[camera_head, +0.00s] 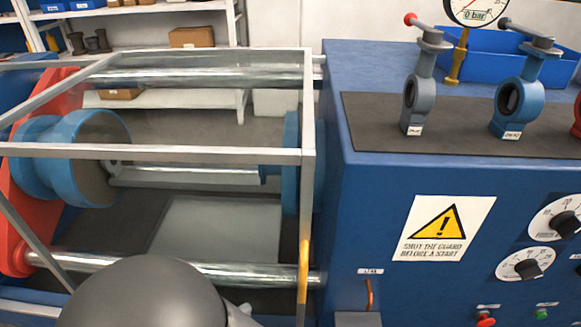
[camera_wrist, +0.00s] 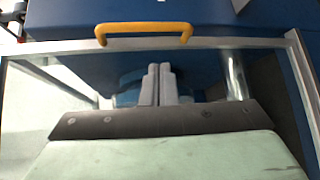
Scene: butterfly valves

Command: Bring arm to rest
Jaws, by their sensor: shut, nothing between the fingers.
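My gripper (camera_wrist: 158,70) shows in the wrist view, with its two grey fingers side by side and shut, holding nothing. Beyond the fingertips is the blue bench body, and the yellow guard handle (camera_wrist: 145,30) lies across the top of that view, apart from the fingers in the picture. In the head view a dark rounded part of my arm covers the bottom left, and my gripper is not visible there. The guard's metal frame (camera_head: 308,130) stands around the rig, and its yellow handle (camera_head: 304,270) is on the right upright.
The blue bench (camera_head: 370,220) fills the right, with knobs, buttons and a warning sign (camera_head: 444,228). A grey valve (camera_head: 418,95) and a blue valve (camera_head: 512,100) stand upright on its black mat, near a gauge (camera_head: 477,8). Shelves (camera_head: 150,50) stand behind.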

